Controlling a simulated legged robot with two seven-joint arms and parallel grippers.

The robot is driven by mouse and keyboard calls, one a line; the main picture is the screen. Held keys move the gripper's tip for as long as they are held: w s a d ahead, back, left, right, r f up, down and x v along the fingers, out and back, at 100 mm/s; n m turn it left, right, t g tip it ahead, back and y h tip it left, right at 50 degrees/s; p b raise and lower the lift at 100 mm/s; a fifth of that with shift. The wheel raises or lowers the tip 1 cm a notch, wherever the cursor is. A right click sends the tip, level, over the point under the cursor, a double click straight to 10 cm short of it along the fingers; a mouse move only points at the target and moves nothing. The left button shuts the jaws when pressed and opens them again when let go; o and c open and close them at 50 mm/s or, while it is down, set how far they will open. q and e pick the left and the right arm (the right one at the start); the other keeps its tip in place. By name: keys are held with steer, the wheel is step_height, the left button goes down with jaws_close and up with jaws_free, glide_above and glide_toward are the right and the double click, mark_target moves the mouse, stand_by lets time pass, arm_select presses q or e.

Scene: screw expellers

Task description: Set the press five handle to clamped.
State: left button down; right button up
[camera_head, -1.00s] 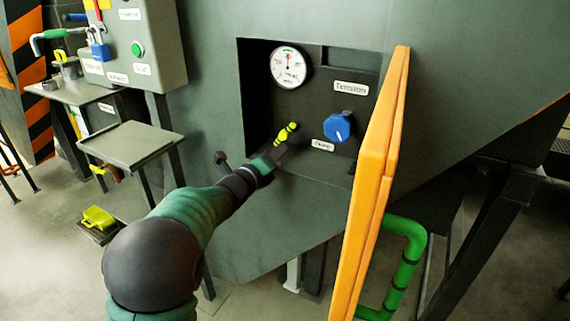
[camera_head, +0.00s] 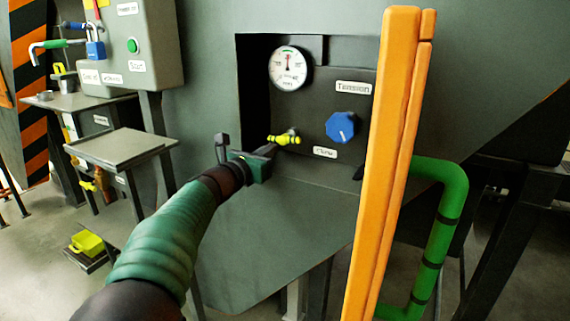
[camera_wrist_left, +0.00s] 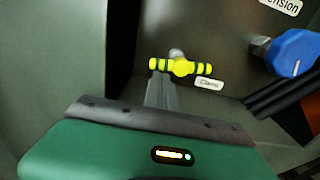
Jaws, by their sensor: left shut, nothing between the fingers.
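The press panel (camera_head: 340,100) is a dark recess in a grey machine. Its yellow-and-green handle (camera_head: 284,138) sits above a small label (camera_head: 325,152) that seems to read "Clamp". In the left wrist view the handle (camera_wrist_left: 180,67) lies roughly horizontal across its pivot, above its label (camera_wrist_left: 209,84). My left gripper (camera_head: 272,148) is shut and empty. Its fingertips (camera_wrist_left: 165,80) are just below and in front of the handle, and I cannot tell whether they touch it. My right gripper is not in view.
A blue knob (camera_head: 341,127) sits right of the handle, below the Tension label (camera_head: 353,87). A gauge (camera_head: 290,68) is above. A small table (camera_head: 120,147) stands left.

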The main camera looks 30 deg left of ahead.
arm_select(q)
steer(key=shift+r+m, duration=0.15)
steer(key=shift+m, duration=0.15)
stand_by(0.4)
steer(key=shift+s, duration=0.5)
steer(key=s+p, duration=0.2)
steer(key=s, duration=1.3)
steer(key=shift+s+a, duration=0.3)
steer(key=shift+s, duration=0.1)
